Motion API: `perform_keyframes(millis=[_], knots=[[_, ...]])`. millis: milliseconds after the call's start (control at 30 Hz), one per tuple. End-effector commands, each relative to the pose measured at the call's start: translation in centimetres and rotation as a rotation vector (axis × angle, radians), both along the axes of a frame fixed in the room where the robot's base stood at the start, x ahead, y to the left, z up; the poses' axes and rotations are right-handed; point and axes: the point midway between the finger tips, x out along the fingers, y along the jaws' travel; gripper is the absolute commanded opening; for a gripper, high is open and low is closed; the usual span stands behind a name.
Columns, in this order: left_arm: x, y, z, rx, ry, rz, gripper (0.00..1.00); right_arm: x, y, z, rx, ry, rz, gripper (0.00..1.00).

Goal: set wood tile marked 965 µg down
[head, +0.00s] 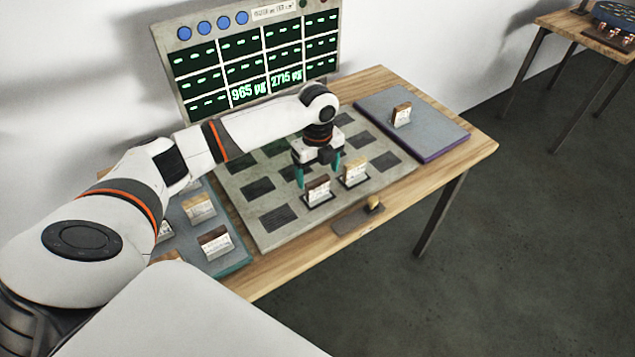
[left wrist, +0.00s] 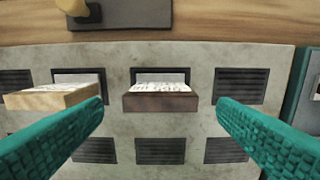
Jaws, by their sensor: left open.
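A dark-brown-topped tile with a white face (head: 317,191) stands upright in a front-row slot of the grey slotted board (head: 262,233). It also shows centred in the left wrist view (left wrist: 160,102). Its writing is too small to read. The display panel reads 965 µg (head: 248,91) in its bottom row, second column, matching this tile's slot position. My left gripper (head: 318,173) is open above the tile, its teal fingers apart on either side, not visibly touching it. A lighter wood tile (head: 354,170) stands in the neighbouring slot, under the 2715 µg reading's column. My right gripper is not in view.
A blue-grey tray (head: 229,263) with several tiles lies at the left. A purple-edged pad (head: 440,150) with one tile lies at the right. A small plate with a wooden knob (head: 374,204) sits at the table's front edge. Other board slots are empty.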

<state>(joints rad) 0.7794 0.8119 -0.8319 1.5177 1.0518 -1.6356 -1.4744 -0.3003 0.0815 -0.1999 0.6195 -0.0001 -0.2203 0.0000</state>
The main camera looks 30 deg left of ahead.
Motion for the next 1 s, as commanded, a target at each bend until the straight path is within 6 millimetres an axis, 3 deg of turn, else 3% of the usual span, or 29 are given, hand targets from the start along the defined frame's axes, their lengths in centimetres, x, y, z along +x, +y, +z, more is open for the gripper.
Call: perform_keyframes(millis=[100,333,1000], knots=[[0.1,0.0,2.6,0.000,-0.004,0.001,0.82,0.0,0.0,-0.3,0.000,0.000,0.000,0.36],[0.0,0.0,5.9,-0.001,-0.002,0.001,0.82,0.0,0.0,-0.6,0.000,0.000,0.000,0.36],[-0.1,-0.1,6.5,-0.001,0.001,0.001,0.82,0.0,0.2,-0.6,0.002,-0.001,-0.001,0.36]])
